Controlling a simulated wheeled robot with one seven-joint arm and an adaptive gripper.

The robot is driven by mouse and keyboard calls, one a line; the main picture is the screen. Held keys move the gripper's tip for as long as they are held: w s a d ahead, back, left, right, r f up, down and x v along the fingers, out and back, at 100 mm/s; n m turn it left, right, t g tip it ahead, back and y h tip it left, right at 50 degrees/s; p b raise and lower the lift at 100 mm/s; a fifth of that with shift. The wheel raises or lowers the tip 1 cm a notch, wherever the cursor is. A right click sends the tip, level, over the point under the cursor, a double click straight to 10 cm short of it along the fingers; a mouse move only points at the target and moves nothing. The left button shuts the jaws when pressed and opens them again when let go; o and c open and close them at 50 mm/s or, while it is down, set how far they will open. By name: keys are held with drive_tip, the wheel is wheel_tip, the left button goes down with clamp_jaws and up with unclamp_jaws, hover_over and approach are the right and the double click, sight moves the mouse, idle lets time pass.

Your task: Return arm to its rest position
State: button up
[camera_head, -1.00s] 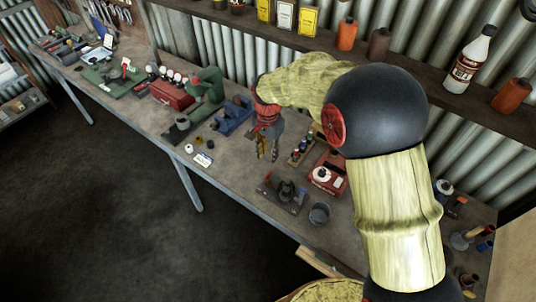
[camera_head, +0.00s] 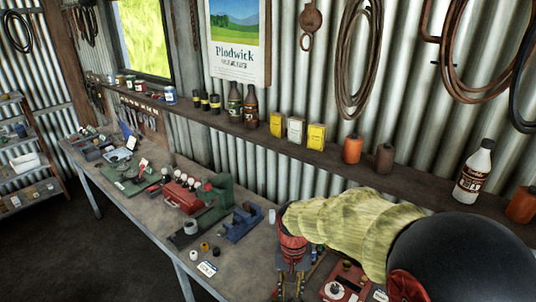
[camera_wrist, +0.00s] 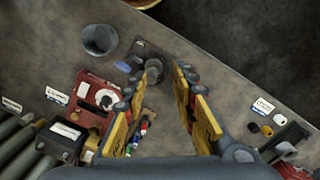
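My arm reaches out over the workbench (camera_head: 140,212) from the lower right in the head view. My gripper (camera_head: 290,290) points down above the bench, partly cut off by the bottom edge. In the wrist view my gripper (camera_wrist: 159,75) has its two yellow-padded fingers spread apart, with nothing held between them. A dark fixture with a round grey post (camera_wrist: 153,70) lies beyond the fingertips on the bench. I cannot tell the exact height of the fingers above it.
A blue vise (camera_head: 240,225), a green press (camera_head: 216,200) and a red box (camera_head: 182,197) stand left of my gripper. A red device (camera_wrist: 98,97) and a grey cup (camera_wrist: 100,40) are near it. A shelf (camera_head: 330,160) with bottles runs behind.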

drive_tip(key=s+d+r+t+b, duration=0.3)
drive_tip(key=s+d+r+b, duration=0.1)
drive_tip(key=s, duration=0.5)
drive_tip(key=s+d+r+n+t+b, duration=0.1)
drive_tip(key=s+d+r+t+b, duration=0.2)
drive_tip(key=s+d+b, duration=0.3)
drive_tip(key=s+d+r, duration=0.1)
drive_tip(key=s+d, duration=0.1)
drive_tip(key=s, duration=0.1)
drive_tip(key=shift+s+d, duration=0.2)
drive_tip(key=shift+s, duration=0.1)
